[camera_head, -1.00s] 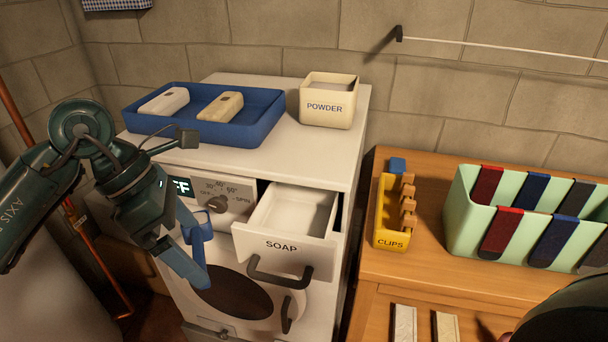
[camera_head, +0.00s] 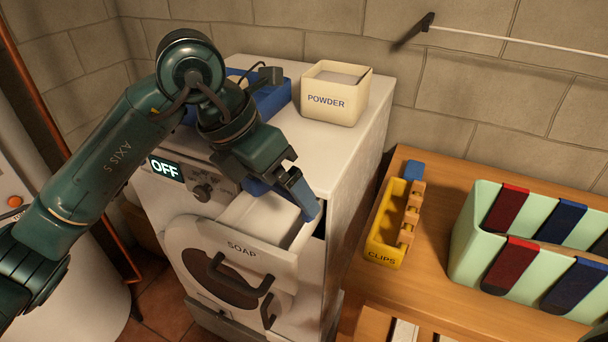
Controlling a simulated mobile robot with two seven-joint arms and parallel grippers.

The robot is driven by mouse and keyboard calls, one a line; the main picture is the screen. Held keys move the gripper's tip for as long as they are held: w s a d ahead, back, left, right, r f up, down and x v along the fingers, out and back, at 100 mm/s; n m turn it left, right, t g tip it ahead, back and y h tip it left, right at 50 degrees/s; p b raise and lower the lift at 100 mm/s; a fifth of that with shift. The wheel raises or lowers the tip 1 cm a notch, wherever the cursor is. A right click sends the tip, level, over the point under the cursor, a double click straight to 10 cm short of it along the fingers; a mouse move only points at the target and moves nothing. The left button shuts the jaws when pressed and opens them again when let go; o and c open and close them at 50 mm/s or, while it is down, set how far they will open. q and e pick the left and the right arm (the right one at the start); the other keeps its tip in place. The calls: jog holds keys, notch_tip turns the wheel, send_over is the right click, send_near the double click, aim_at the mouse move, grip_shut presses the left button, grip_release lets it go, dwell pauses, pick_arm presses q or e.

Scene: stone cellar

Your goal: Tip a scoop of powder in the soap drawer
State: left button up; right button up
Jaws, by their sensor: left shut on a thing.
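The white soap drawer (camera_head: 240,249), marked SOAP and with a dark handle, stands pulled out of the white washing machine (camera_head: 365,150). My left gripper (camera_head: 305,202) reaches over the drawer's open top from the left, its blue end near the right rear edge. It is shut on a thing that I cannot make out. Whether it touches the drawer is unclear. The cream powder box (camera_head: 334,101), marked POWDER, stands on the machine's top with grey powder inside. No scoop can be told apart from the blue parts.
A blue tray (camera_head: 272,103) on the machine is mostly hidden behind my left arm. To the right, a wooden bench (camera_head: 405,285) holds a yellow clips holder (camera_head: 386,228) and a mint-green bin (camera_head: 470,255) with socks over its rim.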

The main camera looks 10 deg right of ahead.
pick_arm(q)
jog(key=shift+d+f, duration=0.15)
jog(key=shift+f, duration=0.6)
jog(key=f+t+h+b, duration=0.1)
jog(key=t+h+b, duration=0.2)
jog(key=b, duration=0.7)
jog(key=s+a+f+n+t+h+b, duration=0.1)
jog(key=h+b, duration=0.4)
jog(key=b, duration=0.5)
jog(key=f+n+t+h+b, duration=0.1)
jog(key=f+t+h+b, duration=0.1)
jog(key=t+b, duration=0.4)
jog(key=shift+s+a+f+h+b, duration=0.15)
jog(key=shift+h+b, duration=0.3)
jog(key=shift+b, duration=0.85)
jog(key=shift+s+a+f+h+b, duration=0.1)
jog(key=shift+h+b, duration=0.35)
jog(key=shift+b, duration=0.85)
pick_arm(e)
jog(key=w+a+f+n+t+y, duration=0.2)
jog(key=a+f+t, duration=0.1)
jog(key=f, duration=0.9)
jog(key=shift+w+a+f+n+t+y, duration=0.2)
jog(key=shift+a+n+t+y, duration=0.15)
jog(key=shift+t, duration=0.35)
